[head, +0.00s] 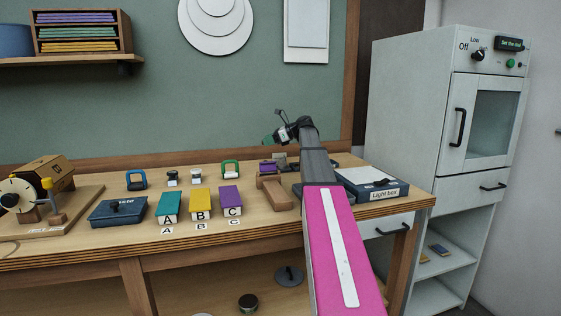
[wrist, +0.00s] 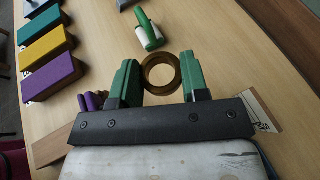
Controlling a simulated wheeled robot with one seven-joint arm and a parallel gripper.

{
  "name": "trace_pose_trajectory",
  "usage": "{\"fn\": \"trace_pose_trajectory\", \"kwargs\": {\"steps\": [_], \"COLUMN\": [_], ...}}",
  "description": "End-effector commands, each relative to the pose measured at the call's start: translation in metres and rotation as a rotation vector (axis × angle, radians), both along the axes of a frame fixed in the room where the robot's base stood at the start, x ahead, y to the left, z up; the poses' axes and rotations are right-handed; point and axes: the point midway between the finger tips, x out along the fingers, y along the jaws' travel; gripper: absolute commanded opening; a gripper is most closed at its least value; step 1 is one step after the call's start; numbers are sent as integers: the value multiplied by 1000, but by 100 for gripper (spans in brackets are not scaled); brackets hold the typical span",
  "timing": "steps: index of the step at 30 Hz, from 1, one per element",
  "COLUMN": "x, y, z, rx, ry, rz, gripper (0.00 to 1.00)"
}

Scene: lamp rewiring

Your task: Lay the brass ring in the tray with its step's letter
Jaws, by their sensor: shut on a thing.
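The brass ring (wrist: 146,76) is held between the green fingers of my gripper (wrist: 159,64) in the wrist view. In the head view my gripper (head: 270,139) is raised over the back of the bench, and I cannot make out the ring there. Three lettered blocks or trays stand in a row to the left of my gripper: teal A (head: 169,205), yellow B (head: 200,202) and purple C (head: 230,198). The teal (wrist: 37,21), yellow (wrist: 46,45) and purple (wrist: 52,73) ones also show at the left of the wrist view. The ring is apart from them.
A green-handled item (head: 230,167) stands behind C. A dark blue box (head: 117,211) is left of A. A wooden piece (head: 273,188) lies right of C. The light box (head: 379,187) is at the bench's right end, beside a white cabinet (head: 408,105).

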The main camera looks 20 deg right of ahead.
Motion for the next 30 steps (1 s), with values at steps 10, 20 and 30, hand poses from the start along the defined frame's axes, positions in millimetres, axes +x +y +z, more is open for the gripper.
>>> {"fn": "trace_pose_trajectory", "kwargs": {"steps": [10, 20, 30], "x": [38, 54, 53], "y": [-60, -91, -91], "z": [-41, -64, -98], "rx": [1, 1, 1], "ry": [3, 1, 2], "rz": [0, 1, 1], "gripper": [15, 15, 15]}}
